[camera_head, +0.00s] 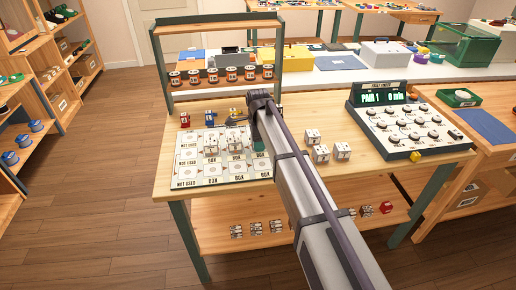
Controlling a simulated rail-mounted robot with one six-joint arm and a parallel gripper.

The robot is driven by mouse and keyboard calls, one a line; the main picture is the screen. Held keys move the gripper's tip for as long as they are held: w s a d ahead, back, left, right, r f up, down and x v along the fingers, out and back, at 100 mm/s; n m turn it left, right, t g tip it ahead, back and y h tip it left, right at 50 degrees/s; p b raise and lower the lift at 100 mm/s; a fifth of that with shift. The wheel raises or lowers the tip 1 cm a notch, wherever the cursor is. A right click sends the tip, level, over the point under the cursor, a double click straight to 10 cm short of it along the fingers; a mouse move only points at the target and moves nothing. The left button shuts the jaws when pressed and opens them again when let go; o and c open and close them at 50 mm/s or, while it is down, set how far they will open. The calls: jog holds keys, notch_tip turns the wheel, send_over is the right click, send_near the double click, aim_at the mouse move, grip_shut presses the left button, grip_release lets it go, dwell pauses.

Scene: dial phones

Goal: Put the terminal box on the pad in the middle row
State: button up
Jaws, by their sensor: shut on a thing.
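My gripper (258,148) points down over the right side of a printed mat (186,184) on the wooden table. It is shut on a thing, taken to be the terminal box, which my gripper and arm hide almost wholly. The mat has rows of pads; those in the left column read "NOT USED". White terminal boxes (210,149) with dark marks sit in its middle part, close to my gripper's left. Three more white boxes (320,154) stand on bare table right of my arm. I cannot tell whether the held thing touches the mat.
Small red, blue and yellow figures (209,118) stand at the mat's far edge. A fault finder console (405,122) fills the table's right side. A shelf (270,245) below holds more small items.

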jog(key=shift+r, duration=0.2)
jog(key=shift+f, duration=0.2)
jog(key=o, duration=1)
jog(key=shift+r, duration=0.1)
notch_tip(320, 180, up, 12)
jog(key=p, duration=1.2)
jog(key=shift+s+r, duration=0.1)
